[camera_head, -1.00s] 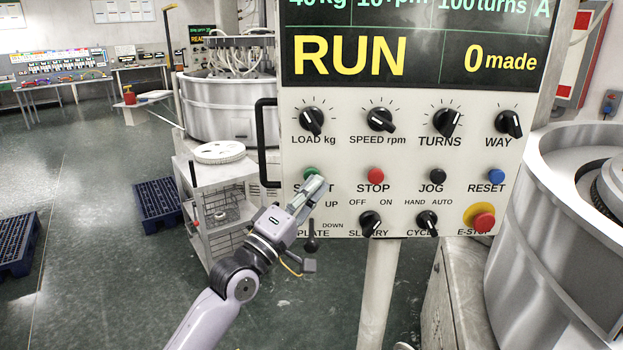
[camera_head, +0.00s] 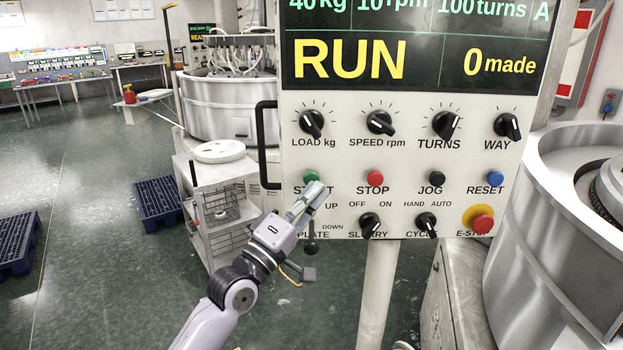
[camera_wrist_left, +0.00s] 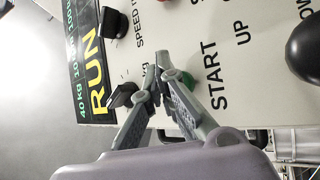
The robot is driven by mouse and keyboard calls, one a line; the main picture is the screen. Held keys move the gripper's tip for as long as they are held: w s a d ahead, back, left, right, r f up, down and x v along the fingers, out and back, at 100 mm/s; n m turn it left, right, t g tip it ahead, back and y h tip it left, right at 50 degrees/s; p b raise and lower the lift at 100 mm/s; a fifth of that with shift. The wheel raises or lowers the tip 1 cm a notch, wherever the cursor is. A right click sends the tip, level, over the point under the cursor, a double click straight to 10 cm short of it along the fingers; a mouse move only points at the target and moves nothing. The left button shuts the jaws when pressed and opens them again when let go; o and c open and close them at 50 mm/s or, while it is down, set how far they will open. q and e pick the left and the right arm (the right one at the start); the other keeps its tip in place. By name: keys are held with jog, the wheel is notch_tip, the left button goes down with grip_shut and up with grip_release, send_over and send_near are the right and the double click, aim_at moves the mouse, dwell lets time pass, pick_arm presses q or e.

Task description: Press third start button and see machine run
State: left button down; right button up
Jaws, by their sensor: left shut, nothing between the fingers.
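The control panel (camera_head: 400,160) faces me with its green START button (camera_head: 310,176), which also shows in the left wrist view (camera_wrist_left: 188,79), partly behind a fingertip. The display (camera_head: 415,50) reads RUN in yellow and "0 made". My left gripper (camera_head: 315,190) is shut and empty. In the head view its fingertips are just below and in front of the START button, covering part of the START label. In the left wrist view the fingertips (camera_wrist_left: 163,60) meet close beside the button; I cannot tell whether they touch it. My right gripper is not in view.
The red STOP button (camera_head: 375,177) and the red E-STOP (camera_head: 482,222) are to the right on the panel. A black handle (camera_head: 263,145) sticks out at the panel's left edge. A lapping machine (camera_head: 560,230) stands at right. A trolley (camera_head: 215,200) stands at left.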

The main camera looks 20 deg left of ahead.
pick_arm(q)
jog(key=shift+s+d+p, duration=0.2)
jog(key=shift+s+p, duration=0.2)
jog(key=shift+p, duration=0.05)
jog(key=s+p, duration=0.1)
jog(key=s, duration=0.1)
jog(key=s+d, duration=0.1)
jog(key=s, duration=0.1)
jog(key=shift+p, duration=0.4)
dwell(0.7)
